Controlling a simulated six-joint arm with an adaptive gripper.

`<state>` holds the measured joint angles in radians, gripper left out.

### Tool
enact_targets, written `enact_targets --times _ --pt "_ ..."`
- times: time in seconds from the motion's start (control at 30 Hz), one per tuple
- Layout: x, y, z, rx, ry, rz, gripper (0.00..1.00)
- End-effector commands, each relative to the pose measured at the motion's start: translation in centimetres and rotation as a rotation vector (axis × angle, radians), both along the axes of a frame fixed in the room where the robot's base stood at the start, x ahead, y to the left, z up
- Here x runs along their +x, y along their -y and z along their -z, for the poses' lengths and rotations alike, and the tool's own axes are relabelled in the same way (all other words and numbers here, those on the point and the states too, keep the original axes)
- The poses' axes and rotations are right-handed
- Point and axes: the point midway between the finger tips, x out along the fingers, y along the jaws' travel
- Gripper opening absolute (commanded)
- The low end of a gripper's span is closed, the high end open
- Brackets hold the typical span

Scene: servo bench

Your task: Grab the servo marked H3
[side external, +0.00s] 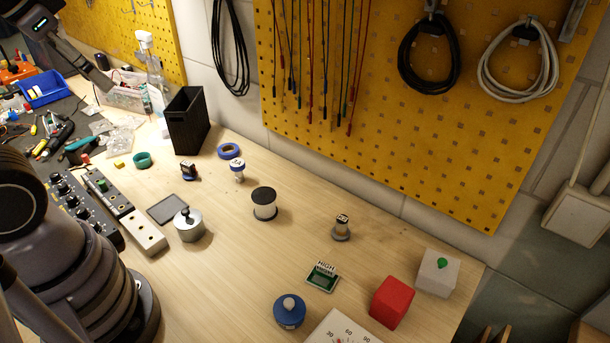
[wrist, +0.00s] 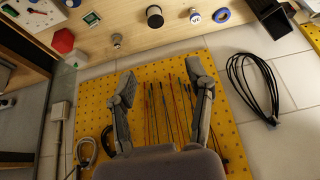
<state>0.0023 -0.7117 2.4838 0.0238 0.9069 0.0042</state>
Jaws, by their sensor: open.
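Three small servo-like pieces stand on the wooden bench in the side external view; I cannot read H3 on any of them. One is a dark piece with a blue part (side external: 189,172) at the back left. One is white and blue with a marked top (side external: 238,171), and also shows in the wrist view (wrist: 195,17). One, with a marked top and a grey round base (side external: 341,229), stands alone right of centre and shows in the wrist view (wrist: 116,40). My gripper (wrist: 160,82) is open and empty, its fingers in front of the yellow pegboard, apart from the servos.
A black-and-white spool (side external: 264,204), a metal weight (side external: 189,226), a blue tape ring (side external: 229,151) and a black bin (side external: 188,121) stand nearby. A green HIGH sign (side external: 322,278), red block (side external: 391,302) and green-button box (side external: 437,274) are at right. Cables hang on the pegboard (side external: 400,140).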

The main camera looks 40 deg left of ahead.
Motion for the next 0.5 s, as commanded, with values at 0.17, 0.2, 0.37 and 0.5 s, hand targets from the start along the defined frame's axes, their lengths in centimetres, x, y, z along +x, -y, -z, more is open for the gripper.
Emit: enact_targets --times 0.17,0.2,0.37,0.5 --pt "3.5 -1.7 1.0 0.131 -0.182 0.065 0.52" --pt "4.6 -2.2 1.5 0.173 -0.239 0.09 0.52" --pt "9.3 -4.4 4.0 0.342 -0.454 0.2 0.52" --pt "13.4 -6.1 7.3 0.483 -0.64 0.311 0.52"
